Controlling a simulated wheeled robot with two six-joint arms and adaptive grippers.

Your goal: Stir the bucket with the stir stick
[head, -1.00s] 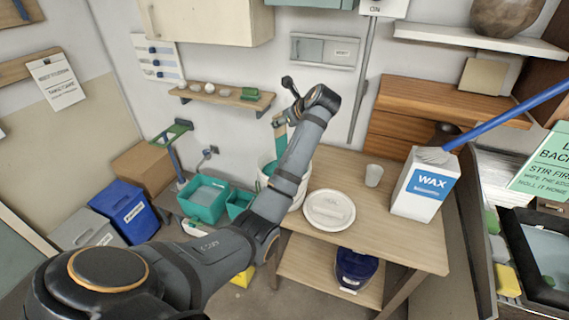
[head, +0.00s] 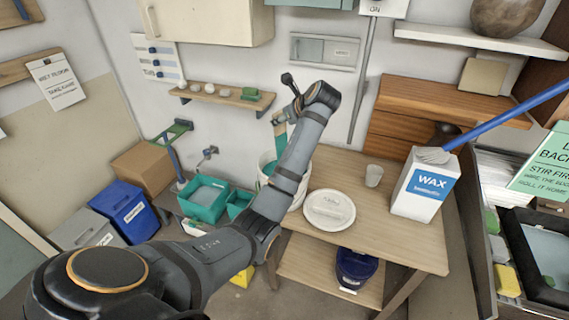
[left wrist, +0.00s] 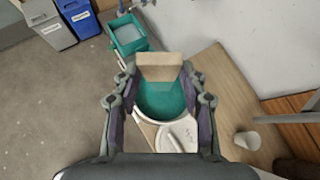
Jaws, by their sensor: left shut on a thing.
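The white bucket (head: 267,170) of teal glaze stands at the left end of the wooden table, partly hidden behind my left arm. In the left wrist view the teal glaze (left wrist: 162,100) fills the round opening. My left gripper (left wrist: 160,72) is over the bucket, shut on the stir stick (left wrist: 160,66), whose pale, flat wooden end shows between the fingers. The stick's lower part is hidden, so how deep it sits in the glaze cannot be told. My right gripper is in neither view.
A white round lid (head: 329,210) lies on the table (head: 388,240) right of the bucket. A small cup (head: 374,175) and a WAX carton (head: 424,186) with a blue-handled brush stand farther right. Teal tubs (head: 204,203) are at the left, with a blue bin (head: 124,210) beyond.

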